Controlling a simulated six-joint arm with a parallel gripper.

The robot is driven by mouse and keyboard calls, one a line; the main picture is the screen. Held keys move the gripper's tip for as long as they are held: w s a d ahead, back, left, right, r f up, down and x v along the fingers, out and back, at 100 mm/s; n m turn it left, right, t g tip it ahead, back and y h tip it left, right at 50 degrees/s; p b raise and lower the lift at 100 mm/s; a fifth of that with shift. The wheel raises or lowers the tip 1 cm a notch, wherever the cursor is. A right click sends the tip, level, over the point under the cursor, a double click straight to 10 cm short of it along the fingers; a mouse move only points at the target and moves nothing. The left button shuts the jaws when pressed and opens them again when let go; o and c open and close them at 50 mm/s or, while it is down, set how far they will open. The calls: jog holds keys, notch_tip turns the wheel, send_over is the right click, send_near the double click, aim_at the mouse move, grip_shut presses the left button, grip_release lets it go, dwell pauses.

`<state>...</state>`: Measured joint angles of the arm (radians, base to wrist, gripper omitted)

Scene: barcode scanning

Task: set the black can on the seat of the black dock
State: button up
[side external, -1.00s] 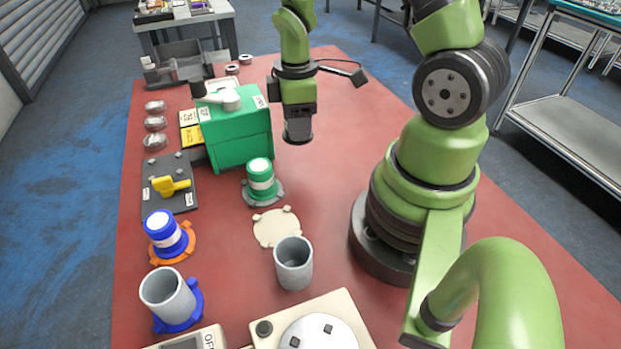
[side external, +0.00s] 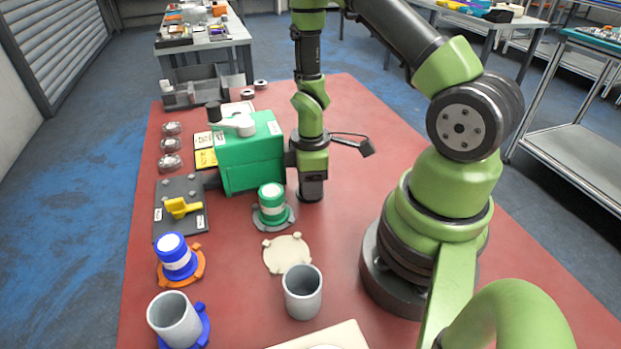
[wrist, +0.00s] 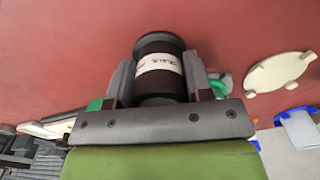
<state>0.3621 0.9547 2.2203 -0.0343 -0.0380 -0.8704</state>
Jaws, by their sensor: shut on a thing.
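My gripper (wrist: 158,62) is shut on the black can (wrist: 160,78), which has a white label, and one finger lies on each side of it in the wrist view. In the side view my gripper (side external: 312,192) points down just right of the green box, close to the red table; the can is hard to tell from the dark fingers there. Whether the can touches the table is unclear. I cannot make out a black dock in any view.
A green can (side external: 272,200) on a grey dock stands just left of my gripper. The green box (side external: 250,160) is beside it. An empty cream dock (side external: 288,254), a grey cup (side external: 302,292) and a blue can (side external: 174,252) on an orange dock are nearer the camera.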

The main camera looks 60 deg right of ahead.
jog(key=o, duration=1)
notch_tip(320, 180, up, 12)
jog(key=shift+r, duration=0.15)
jog(key=s+a+r+m+t, duration=0.2)
jog(key=a+r+m, duration=0.1)
jog(key=r, duration=0.2)
jog(key=s+a+r+m+t+y, duration=0.1)
jog(key=s+a+r+m+t, duration=0.1)
jog(key=r, duration=0.4)
jog(key=s+a+r+m+t, duration=0.2)
jog(key=s+a+r+m, duration=0.1)
jog(key=a+r+m, duration=0.1)
jog(key=shift+s+a+r+m+t+y, duration=0.1)
jog(key=shift+a+r+m+t+y, duration=0.1)
jog(key=shift+a+r, duration=0.35)
jog(key=shift+s+a+r+m+t+y, duration=0.1)
jog(key=shift+a+r+m+t, duration=0.15)
jog(key=shift+r, duration=0.4)
jog(key=shift+s+a+r+m, duration=0.25)
jog(key=shift+s+a, duration=0.1)
jog(key=shift+s, duration=0.1)
jog(key=shift+c, duration=1.3)
